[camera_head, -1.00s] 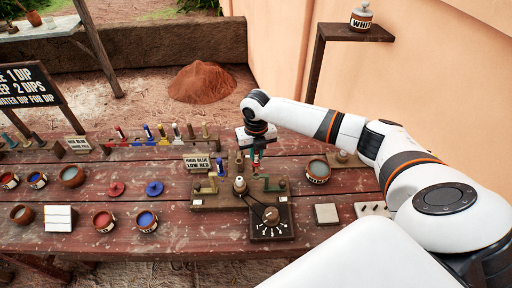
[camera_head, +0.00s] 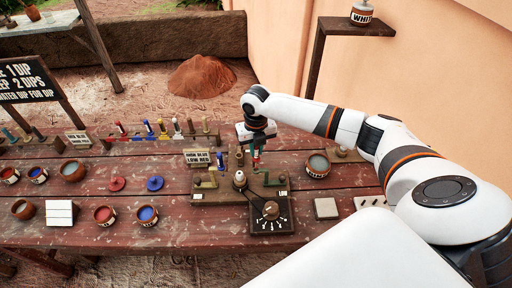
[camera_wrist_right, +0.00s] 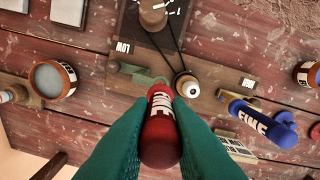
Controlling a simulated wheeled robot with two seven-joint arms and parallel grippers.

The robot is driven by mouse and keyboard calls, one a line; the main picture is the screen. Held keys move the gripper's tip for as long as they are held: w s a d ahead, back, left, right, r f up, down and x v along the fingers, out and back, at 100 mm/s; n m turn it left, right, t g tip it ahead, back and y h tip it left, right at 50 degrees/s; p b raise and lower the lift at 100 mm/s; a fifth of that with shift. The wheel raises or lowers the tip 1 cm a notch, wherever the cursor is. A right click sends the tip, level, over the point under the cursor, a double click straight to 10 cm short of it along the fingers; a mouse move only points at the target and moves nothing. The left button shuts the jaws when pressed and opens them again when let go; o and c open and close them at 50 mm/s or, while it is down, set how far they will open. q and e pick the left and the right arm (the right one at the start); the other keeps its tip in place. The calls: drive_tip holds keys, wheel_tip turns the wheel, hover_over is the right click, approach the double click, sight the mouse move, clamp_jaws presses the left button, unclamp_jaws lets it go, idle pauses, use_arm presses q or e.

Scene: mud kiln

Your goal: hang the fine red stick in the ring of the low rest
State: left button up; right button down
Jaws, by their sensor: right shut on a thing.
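The fine red stick (camera_wrist_right: 161,130) is held upright between the green fingers of my right gripper (camera_wrist_right: 158,140), which is shut on it. In the head view my right gripper (camera_head: 257,160) is over the right side of the board. The low rest (camera_wrist_right: 128,72), marked LOW, has a green arm; part of its pale green ring (camera_wrist_right: 152,82) shows at the stick's far end. The stick hides the rest of the ring, so I cannot tell whether the stick is inside it. In the head view the low rest's green arm (camera_head: 276,182) is just right of the gripper. My left gripper is out of view.
A blue stick (camera_head: 220,161) stands by the high rest (camera_head: 206,181) on the left of the board. A dial box (camera_head: 270,214) is in front, and a cup (camera_head: 317,166) stands to the right. A sign (camera_head: 198,158) reads HIGH BLUE, LOW RED.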

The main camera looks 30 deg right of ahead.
sight(256, 159)
drive_tip(key=shift+f, duration=0.1)
idle(0.3)
drive_tip(key=shift+f, duration=0.5)
drive_tip(key=shift+f+b, duration=0.15)
drive_tip(key=shift+b, duration=0.2)
drive_tip(key=shift+f+b, duration=0.3)
drive_tip(key=shift+f, duration=0.3)
drive_tip(key=shift+f, duration=0.1)
drive_tip(key=shift+f+b, duration=0.35)
drive_tip(key=shift+f, duration=0.3)
drive_tip(key=shift+f+b, duration=0.35)
drive_tip(key=shift+f, duration=0.45)
idle(0.6)
drive_tip(key=c, duration=1.3)
unclamp_jaws()
